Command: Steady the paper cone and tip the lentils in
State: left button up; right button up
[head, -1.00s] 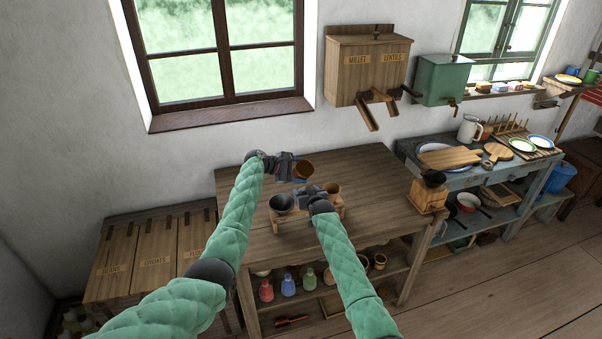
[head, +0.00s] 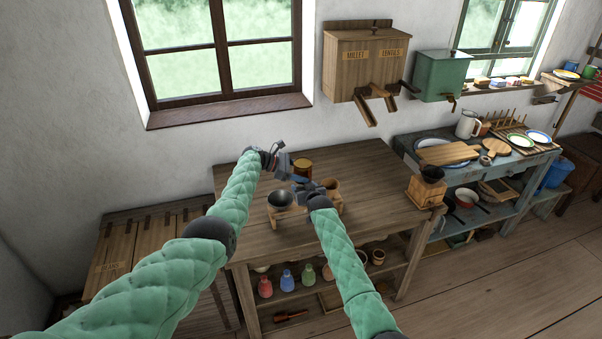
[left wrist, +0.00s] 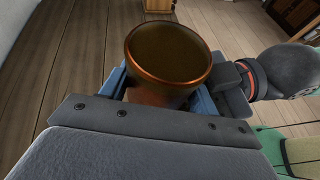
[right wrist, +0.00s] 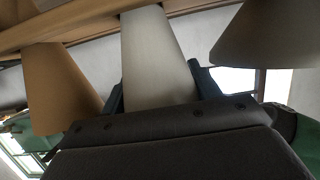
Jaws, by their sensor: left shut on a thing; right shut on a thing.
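A copper-coloured cup (head: 302,168) is gripped by my left gripper (head: 291,174) above the work table, behind the cone stand (head: 291,219). The left wrist view shows the cup's wide round mouth (left wrist: 168,50); I cannot make out lentils inside it. My right gripper (head: 314,190) is at the stand. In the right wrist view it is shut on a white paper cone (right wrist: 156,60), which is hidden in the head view. A grey cone (head: 281,199) stands on the left of the stand and a brown cone (head: 333,185) on the right.
The wooden table (head: 375,170) has free room at the back right. A wooden grinder (head: 428,185) stands at its right end. A wall box labelled millet and lentils (head: 365,65) has chutes hanging beyond the table. Coloured bottles (head: 287,279) stand on the shelf below.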

aim_at(301, 159)
pick_arm(q)
jog(key=shift+r, duration=0.1)
jog(key=shift+r, duration=2.95)
pick_arm(e)
jog(key=o, duration=1)
